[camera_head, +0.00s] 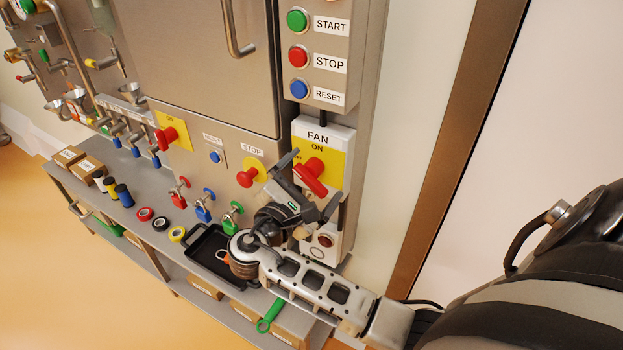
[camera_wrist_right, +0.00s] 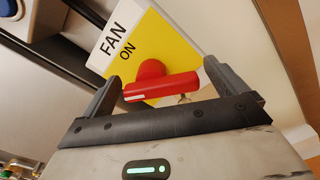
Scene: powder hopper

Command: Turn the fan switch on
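The fan switch is a red rotary handle (camera_head: 311,176) on a yellow plate (camera_head: 334,160) under the labels FAN and ON. In the right wrist view the red handle (camera_wrist_right: 161,84) lies between the two fingers, slightly tilted. My right gripper (camera_head: 312,182) is open in front of the switch, with a finger to either side of the handle. In the wrist view the right gripper (camera_wrist_right: 163,85) has wide-spread fingers, and I cannot tell whether either touches the handle. The arm covers part of the panel below the switch. My left gripper is not in view.
START, STOP and RESET buttons (camera_head: 298,54) sit above the fan box. A red STOP knob (camera_head: 247,177) is close left of the gripper. Below are colored padlocks (camera_head: 204,208), a black tray (camera_head: 205,250) and a grey shelf (camera_head: 150,222). A brown post (camera_head: 457,150) stands right.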

